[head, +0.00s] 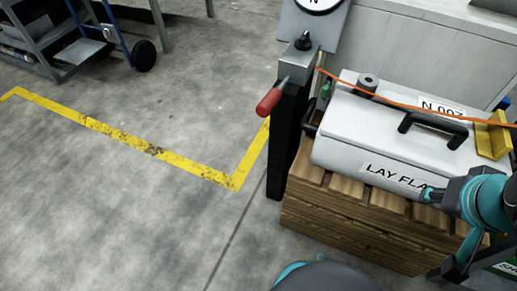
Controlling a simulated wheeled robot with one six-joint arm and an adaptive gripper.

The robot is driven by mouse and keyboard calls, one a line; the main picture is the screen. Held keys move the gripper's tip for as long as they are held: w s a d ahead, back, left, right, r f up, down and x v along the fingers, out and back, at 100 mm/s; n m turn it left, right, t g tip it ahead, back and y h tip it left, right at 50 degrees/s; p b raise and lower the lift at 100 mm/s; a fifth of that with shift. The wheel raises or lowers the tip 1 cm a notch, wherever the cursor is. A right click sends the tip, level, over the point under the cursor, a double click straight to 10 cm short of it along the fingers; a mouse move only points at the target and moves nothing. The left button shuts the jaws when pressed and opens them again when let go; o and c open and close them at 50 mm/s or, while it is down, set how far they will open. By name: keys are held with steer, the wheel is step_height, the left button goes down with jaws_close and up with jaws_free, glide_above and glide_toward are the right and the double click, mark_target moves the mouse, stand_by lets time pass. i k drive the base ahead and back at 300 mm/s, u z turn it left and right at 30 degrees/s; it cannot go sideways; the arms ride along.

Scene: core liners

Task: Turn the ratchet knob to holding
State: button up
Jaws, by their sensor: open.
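A small black knob (303,42) stands on top of a grey metal block (296,64) on a dark post. It looks like the ratchet knob. No marking for its position can be read. A crank with a red grip (268,102) sticks out from the block toward the lower left.
A white case (395,135) marked "LAY FLAT" lies on a wooden pallet (350,208). An orange line (390,101) runs over it from the post. A round dial (318,4) is behind the knob. A grey cart (70,45) stands at upper left. The floor left of the post is clear.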

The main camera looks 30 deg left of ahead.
mark_target(303, 44)
steer(key=z, duration=1.35)
steer(key=k, duration=1.05)
steer(key=u, duration=1.55)
steer(key=i, duration=0.5)
steer(key=z, duration=0.05)
